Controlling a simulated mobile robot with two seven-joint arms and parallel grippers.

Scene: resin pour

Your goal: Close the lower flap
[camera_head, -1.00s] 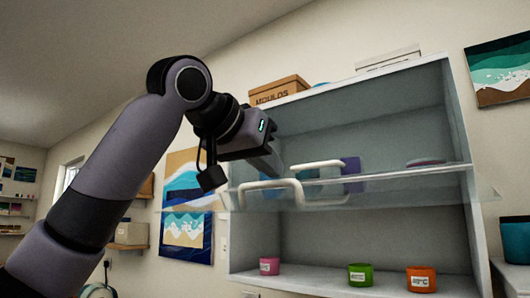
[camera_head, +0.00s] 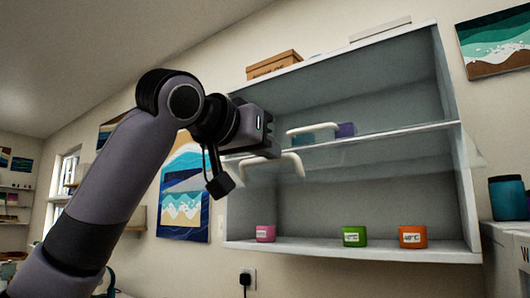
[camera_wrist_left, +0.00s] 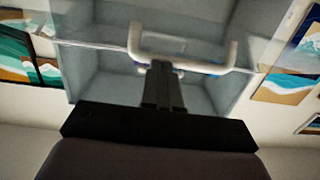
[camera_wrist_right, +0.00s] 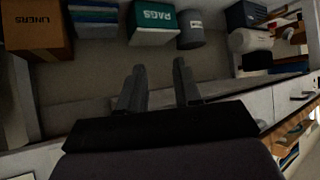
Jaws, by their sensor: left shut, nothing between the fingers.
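The lower flap (camera_head: 474,152) is a clear pane on the white wall cabinet. It stands out from the cabinet front, tilted down in front of the lower compartment. Its white bar handle (camera_head: 294,161) shows in the head view and close up in the left wrist view (camera_wrist_left: 185,62). My left gripper (camera_wrist_left: 160,66) is shut and empty, its fingertips at the handle; I cannot tell if they touch. In the head view its fingers are largely hidden by the wrist. My right gripper (camera_wrist_right: 158,68) is open and empty, away from the cabinet.
Pink (camera_head: 265,233), green (camera_head: 354,236) and orange (camera_head: 412,237) cups stand on the cabinet's bottom shelf. A second white handle (camera_head: 312,128) shows above, before blue and purple items. A cardboard box (camera_head: 273,64) lies on top. A teal container (camera_head: 508,197) stands right.

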